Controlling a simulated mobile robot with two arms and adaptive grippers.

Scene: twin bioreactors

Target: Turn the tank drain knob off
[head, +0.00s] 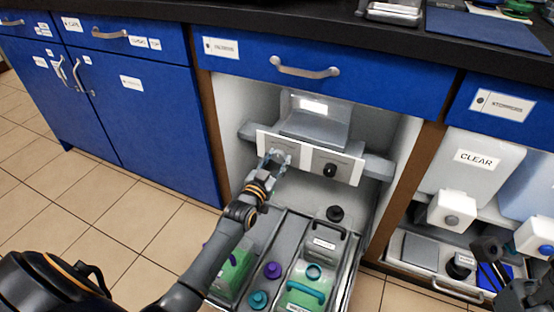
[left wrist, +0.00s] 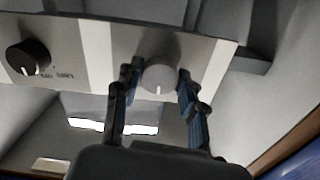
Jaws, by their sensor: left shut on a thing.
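A light panel (head: 306,160) with a grey knob and a black knob (head: 330,170) spans the open bay under the blue drawer. My left gripper (head: 272,160) is at the panel's left half and covers much of the grey knob. In the left wrist view, my left gripper (left wrist: 158,88) has one finger on each side of the grey knob (left wrist: 158,76), shut on it. A white mark shows on that knob's face. The black knob also shows there (left wrist: 28,57), off to the left. My right gripper (head: 490,262) is partly in view at the lower right; its jaws are unclear.
Below the panel, a grey tray (head: 268,232) holds bottles with purple and teal caps. A black knob-like cap (head: 334,213) stands behind them. At right, a tank marked CLEAR (head: 470,180) sits above another tray. The tiled floor (head: 130,225) at left is clear.

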